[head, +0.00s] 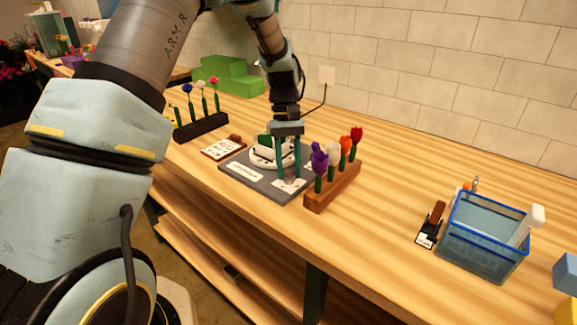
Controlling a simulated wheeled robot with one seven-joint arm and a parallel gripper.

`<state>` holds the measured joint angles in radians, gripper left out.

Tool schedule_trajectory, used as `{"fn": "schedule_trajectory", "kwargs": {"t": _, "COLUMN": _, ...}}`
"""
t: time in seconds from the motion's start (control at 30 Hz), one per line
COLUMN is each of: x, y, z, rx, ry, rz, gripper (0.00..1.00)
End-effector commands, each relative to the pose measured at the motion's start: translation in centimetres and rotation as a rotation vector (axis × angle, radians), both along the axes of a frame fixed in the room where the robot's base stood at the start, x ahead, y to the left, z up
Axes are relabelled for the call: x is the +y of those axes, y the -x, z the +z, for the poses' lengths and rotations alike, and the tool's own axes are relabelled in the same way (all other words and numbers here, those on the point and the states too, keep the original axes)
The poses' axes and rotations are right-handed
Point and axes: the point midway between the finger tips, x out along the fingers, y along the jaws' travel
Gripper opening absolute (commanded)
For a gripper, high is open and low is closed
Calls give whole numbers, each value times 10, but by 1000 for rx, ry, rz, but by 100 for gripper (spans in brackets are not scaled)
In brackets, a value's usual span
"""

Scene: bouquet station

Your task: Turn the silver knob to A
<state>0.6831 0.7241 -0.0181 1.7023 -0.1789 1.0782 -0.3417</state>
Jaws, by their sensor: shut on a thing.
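A dark grey board (232,178) lies on the wooden bench, with white labels on it and a round white device (262,158) toward its back. My gripper (289,178) points down over the front right part of the board, with its two teal fingers close together. The fingers are shut on the silver knob (289,182), of which only a small greyish bit shows between the fingertips. The knob's pointing direction and the letters on the labels are too small to read.
A wooden block (333,190) with purple, white, orange and red flowers stands close to the right of the gripper. A black flower block (203,128) and a small clipboard (222,148) are to the left.

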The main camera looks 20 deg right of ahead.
Motion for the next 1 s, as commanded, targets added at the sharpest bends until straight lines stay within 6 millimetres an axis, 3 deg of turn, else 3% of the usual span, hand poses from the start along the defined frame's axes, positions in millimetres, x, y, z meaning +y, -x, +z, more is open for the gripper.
{"fn": "schedule_trajectory", "kwargs": {"t": 0.57, "x": 0, "y": 0, "z": 0, "rx": -2, "ry": 0, "rz": -36, "gripper": 0}}
{"fn": "schedule_trajectory", "kwargs": {"t": 0.6, "x": 0, "y": 0, "z": 0, "rx": -2, "ry": 0, "rz": -36, "gripper": 40}}
{"fn": "schedule_trajectory", "kwargs": {"t": 0.87, "x": 0, "y": 0, "z": 0, "rx": -1, "ry": 0, "rz": -36, "gripper": 69}}
{"fn": "schedule_trajectory", "kwargs": {"t": 1.0, "x": 0, "y": 0, "z": 0, "rx": -1, "ry": 0, "rz": -36, "gripper": 69}}
